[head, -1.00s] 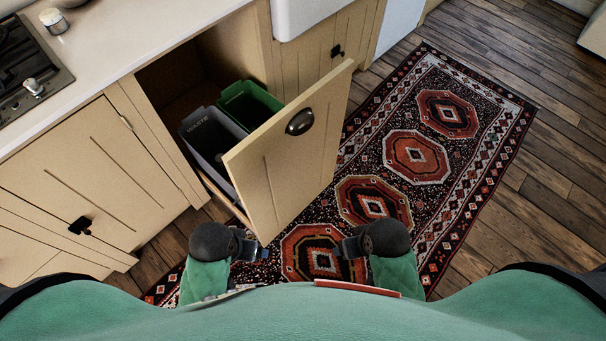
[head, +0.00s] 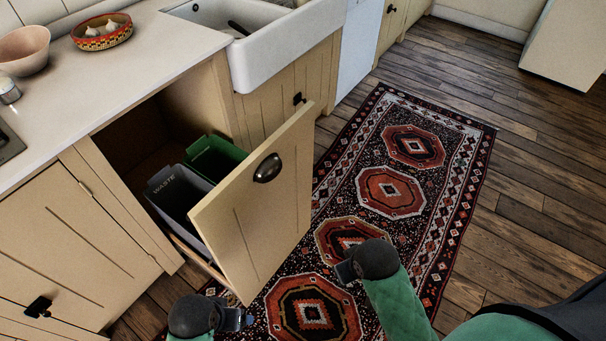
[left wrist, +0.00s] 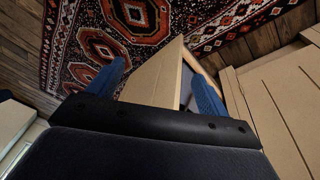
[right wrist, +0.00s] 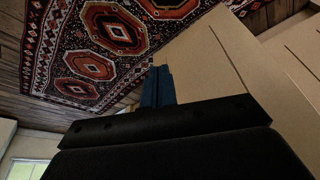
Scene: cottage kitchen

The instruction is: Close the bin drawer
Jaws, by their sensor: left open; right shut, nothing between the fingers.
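The bin drawer (head: 258,215) is pulled out of the cabinet, its cream front standing well clear of the opening. A dark cup handle (head: 267,168) is near the top of the front. Inside are a grey waste bin (head: 176,190) and a green bin (head: 214,157). My left gripper (head: 240,320) is open and low, near the drawer's lower left corner; in the left wrist view the drawer (left wrist: 156,76) shows between its blue fingers, apparently beyond them. My right gripper (head: 345,272) is shut and empty, to the right of the drawer front; its fingers (right wrist: 157,86) are together in the right wrist view.
A patterned rug (head: 390,190) covers the wooden floor in front of the drawer. The counter (head: 120,80) holds a pink bowl (head: 24,52) and a basket with garlic (head: 101,31). A white sink (head: 262,40) is beyond.

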